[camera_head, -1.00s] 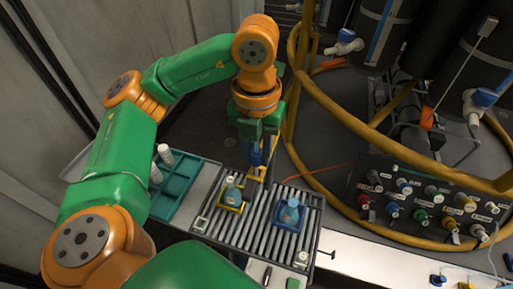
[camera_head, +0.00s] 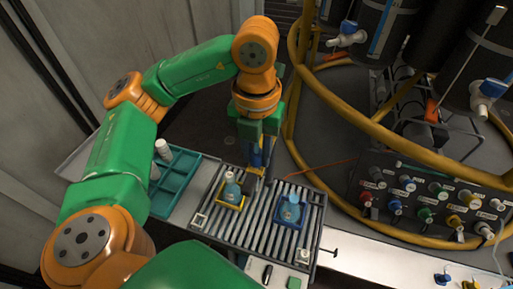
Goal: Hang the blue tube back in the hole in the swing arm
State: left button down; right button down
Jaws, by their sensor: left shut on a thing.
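My left gripper (camera_head: 257,142) points down above the far edge of the roller tray. It is shut on the blue tube (camera_head: 257,160), of which only a short part shows below the fingers. A thin yellow piece stands close to the tube there. It may be part of the swing arm, but I cannot make out a hole. I cannot tell whether the tube touches it. My right gripper is not in view.
The roller tray (camera_head: 262,222) holds a flask in a yellow holder (camera_head: 231,202) and a flask in a blue holder (camera_head: 291,214). A teal rack (camera_head: 172,185) stands left. Yellow curved rails (camera_head: 350,112) and a connector panel (camera_head: 430,197) are at right.

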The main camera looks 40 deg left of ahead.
pick_arm(q)
jog(key=shift+f, duration=0.35)
grip_release()
dwell(0.3)
jog(key=shift+r, duration=0.15)
notch_tip(320, 180, up, 6)
jog(key=p, duration=0.5)
jog(key=shift+p, duration=0.3)
